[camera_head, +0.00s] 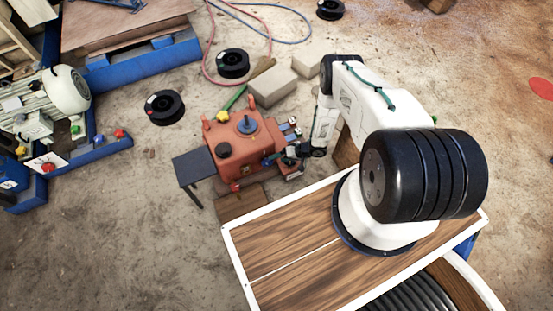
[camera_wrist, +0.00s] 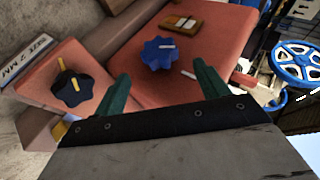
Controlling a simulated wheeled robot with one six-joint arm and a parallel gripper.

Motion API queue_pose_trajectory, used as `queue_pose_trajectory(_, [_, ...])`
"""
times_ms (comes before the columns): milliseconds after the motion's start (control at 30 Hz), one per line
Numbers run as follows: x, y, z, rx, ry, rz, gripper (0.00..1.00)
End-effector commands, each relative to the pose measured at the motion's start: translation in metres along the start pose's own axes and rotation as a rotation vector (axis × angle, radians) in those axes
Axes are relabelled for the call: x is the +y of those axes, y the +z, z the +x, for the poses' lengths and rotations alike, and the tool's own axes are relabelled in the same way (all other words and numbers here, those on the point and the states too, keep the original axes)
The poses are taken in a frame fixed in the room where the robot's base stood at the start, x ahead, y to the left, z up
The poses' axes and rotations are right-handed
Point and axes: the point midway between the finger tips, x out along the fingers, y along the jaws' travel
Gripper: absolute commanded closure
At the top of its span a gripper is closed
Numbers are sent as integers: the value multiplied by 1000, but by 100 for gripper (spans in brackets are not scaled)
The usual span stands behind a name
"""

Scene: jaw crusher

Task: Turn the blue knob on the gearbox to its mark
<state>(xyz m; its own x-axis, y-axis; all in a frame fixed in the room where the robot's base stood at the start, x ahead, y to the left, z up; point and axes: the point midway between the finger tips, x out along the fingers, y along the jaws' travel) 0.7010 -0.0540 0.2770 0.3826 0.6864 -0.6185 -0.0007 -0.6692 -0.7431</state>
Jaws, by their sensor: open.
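The blue knob (camera_wrist: 158,54) is a lobed knob on the orange gearbox (camera_wrist: 205,40) in the wrist view. A pale pointer line on the knob points right. A short white mark (camera_wrist: 188,74) lies on the gearbox face to the knob's lower right, out of line with the pointer. My gripper (camera_wrist: 163,84) is open, its two green fingers spread below the knob in the picture, with nothing between them. I cannot tell their depth from the face. In the head view the orange gearbox (camera_head: 233,146) stands left of my arm, whose end is at its right side.
A dark knob with a yellow pointer (camera_wrist: 73,88) sits left of my fingers. A blue handwheel (camera_wrist: 297,62) is at the right. In the head view, concrete blocks (camera_head: 272,87) lie behind the gearbox, and a dark plate (camera_head: 193,165) juts out left.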

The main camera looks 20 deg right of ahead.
Motion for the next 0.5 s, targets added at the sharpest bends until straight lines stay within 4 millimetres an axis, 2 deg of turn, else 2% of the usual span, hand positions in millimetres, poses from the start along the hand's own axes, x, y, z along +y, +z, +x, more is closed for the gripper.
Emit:
queue_pose_trajectory(300, [-3, -3, 3, 10, 17, -12, 26])
queue_pose_trajectory(500, [-18, -16, 17, 66, 170, -93, 26])
